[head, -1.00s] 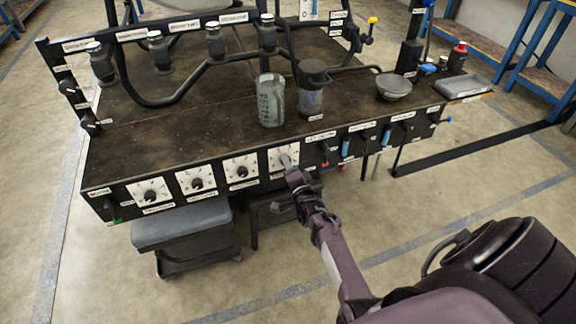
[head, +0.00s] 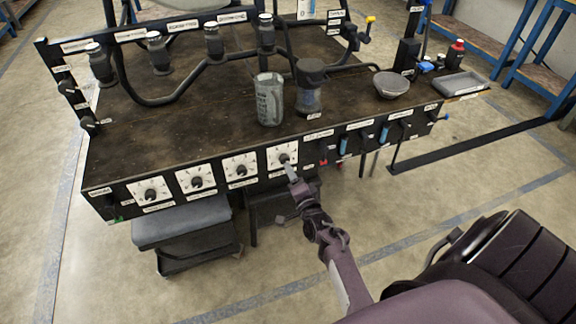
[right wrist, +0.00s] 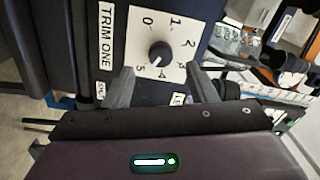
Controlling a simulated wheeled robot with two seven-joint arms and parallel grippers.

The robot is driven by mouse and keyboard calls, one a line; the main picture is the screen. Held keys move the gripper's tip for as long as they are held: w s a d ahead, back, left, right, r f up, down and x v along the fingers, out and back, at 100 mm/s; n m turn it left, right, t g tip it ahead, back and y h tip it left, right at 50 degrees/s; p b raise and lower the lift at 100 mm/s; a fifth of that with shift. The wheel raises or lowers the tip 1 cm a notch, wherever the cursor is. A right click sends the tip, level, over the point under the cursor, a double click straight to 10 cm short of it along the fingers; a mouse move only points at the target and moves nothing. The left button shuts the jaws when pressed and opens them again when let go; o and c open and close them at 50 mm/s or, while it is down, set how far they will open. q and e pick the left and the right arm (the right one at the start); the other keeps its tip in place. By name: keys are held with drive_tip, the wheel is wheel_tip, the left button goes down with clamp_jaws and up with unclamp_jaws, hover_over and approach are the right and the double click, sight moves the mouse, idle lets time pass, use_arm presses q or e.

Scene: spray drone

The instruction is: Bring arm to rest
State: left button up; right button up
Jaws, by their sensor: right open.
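My right gripper (head: 291,172) is in front of the black workbench's front panel, just below the rightmost white dial (head: 283,156). In the right wrist view its two fingers (right wrist: 162,88) stand apart with nothing between them. The same dial (right wrist: 158,52) shows beyond the fingertips, with a black knob, numbers around it and a "TRIM ONE" label beside it. The knob is clear of the fingers. My left gripper is in neither view.
The workbench (head: 190,120) carries a grey cup (head: 269,100), a dark jar (head: 310,90) and a bowl (head: 391,84). More dials (head: 196,180) line its front. A grey-topped stool (head: 180,222) stands below. The floor (head: 470,190) to the right is open.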

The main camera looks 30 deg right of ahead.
drive_tip(key=shift+v, duration=1.2)
